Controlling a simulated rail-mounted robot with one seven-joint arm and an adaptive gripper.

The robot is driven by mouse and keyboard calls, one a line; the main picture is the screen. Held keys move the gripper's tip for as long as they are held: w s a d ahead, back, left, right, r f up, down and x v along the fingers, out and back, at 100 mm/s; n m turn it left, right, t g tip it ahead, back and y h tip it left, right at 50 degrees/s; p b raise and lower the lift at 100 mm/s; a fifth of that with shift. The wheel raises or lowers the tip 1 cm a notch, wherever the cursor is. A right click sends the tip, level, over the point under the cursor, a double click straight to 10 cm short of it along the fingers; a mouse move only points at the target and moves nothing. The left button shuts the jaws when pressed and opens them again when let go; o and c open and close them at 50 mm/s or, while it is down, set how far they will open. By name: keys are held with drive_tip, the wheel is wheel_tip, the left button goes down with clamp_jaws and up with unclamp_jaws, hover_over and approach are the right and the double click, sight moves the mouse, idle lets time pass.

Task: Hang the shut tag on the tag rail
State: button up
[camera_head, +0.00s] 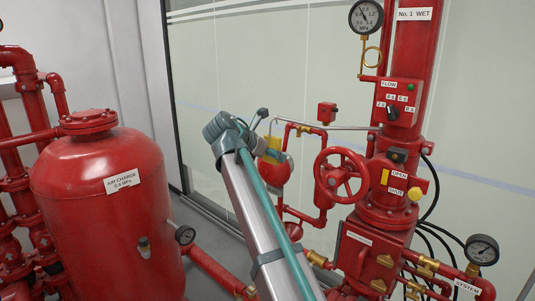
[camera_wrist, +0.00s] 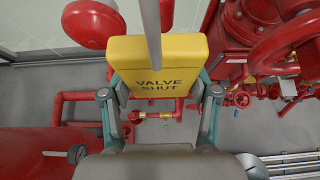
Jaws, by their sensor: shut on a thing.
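The shut tag (camera_wrist: 155,62), a yellow plate lettered "VALVE SHUT", is between the two fingers of my gripper (camera_wrist: 160,92) in the wrist view. My gripper is shut on it. In the head view the tag (camera_head: 273,144) shows as a small yellow patch just right of my gripper, mostly hidden. In the wrist view a grey rod (camera_wrist: 153,30) crosses over the tag's upper middle. I cannot tell whether they touch.
A red handwheel (camera_head: 341,175) and the red valve body stand right of my arm. A red air tank (camera_head: 103,190) stands at left. A red disc (camera_wrist: 95,22) shows beside the tag in the wrist view. A glass wall is behind.

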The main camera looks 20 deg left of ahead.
drive_tip(key=w+d+p, duration=0.2)
drive_tip(key=w, duration=0.3)
drive_tip(key=shift+w, duration=0.35)
drive_tip(key=shift+w, duration=0.1)
drive_tip(key=shift+w+d+p, duration=0.15)
drive_tip(key=shift+w+p, duration=0.2)
drive_tip(key=shift+w, duration=0.1)
drive_tip(key=shift+w+d+p, duration=0.3)
drive_tip(key=shift+w+p, duration=0.2)
drive_tip(key=shift+w, duration=0.4)
idle(0.6)
drive_tip(key=shift+w+d, duration=0.1)
drive_tip(key=shift+w, duration=0.25)
drive_tip(key=shift+w+d+p, duration=0.1)
drive_tip(key=shift+w+p, duration=0.2)
drive_tip(key=shift+w, duration=0.1)
drive_tip(key=shift+p, duration=0.3)
drive_tip(key=shift+f, duration=1.15)
idle(1.5)
